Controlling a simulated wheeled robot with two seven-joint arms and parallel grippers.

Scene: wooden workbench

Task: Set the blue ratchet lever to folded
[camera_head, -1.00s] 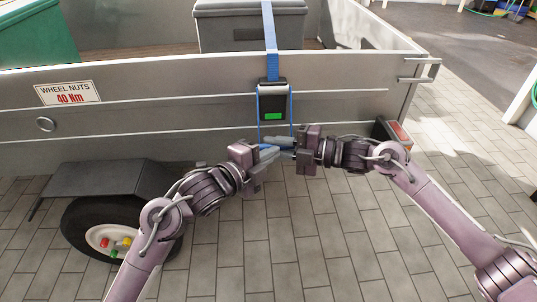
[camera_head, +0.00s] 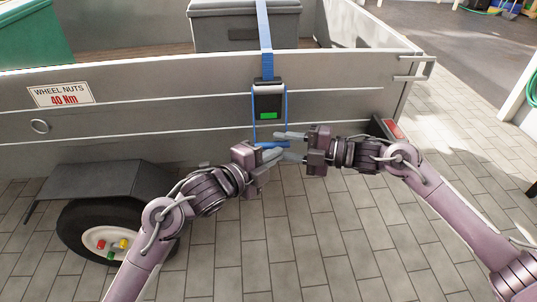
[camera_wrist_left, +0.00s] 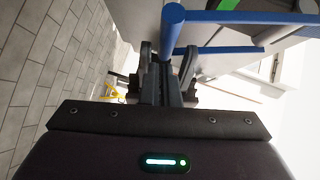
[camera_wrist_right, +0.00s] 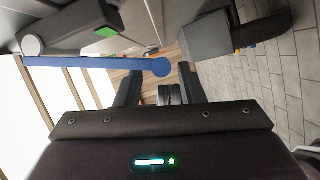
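The blue ratchet lever (camera_head: 287,108) is a U-shaped frame hanging down from the black ratchet body (camera_head: 268,100) on the trailer's side wall. A green patch (camera_head: 268,116) marks the ratchet's front. My left gripper (camera_head: 278,155) is at the lever's lower crossbar; in the left wrist view the blue bar (camera_wrist_left: 172,22) runs in between its fingers, which look apart. My right gripper (camera_head: 283,146) is open, right of the lever's lower end. In the right wrist view the round end of the blue bar (camera_wrist_right: 160,67) shows between its spread fingers. Contact cannot be told.
A blue strap (camera_head: 263,40) runs from the ratchet up over a grey box (camera_head: 220,30) in the trailer. The grey side wall (camera_head: 180,115) stands behind both grippers. A wheel (camera_head: 85,230) and mudguard (camera_head: 100,180) are at lower left. Paved floor (camera_head: 260,250) below is clear.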

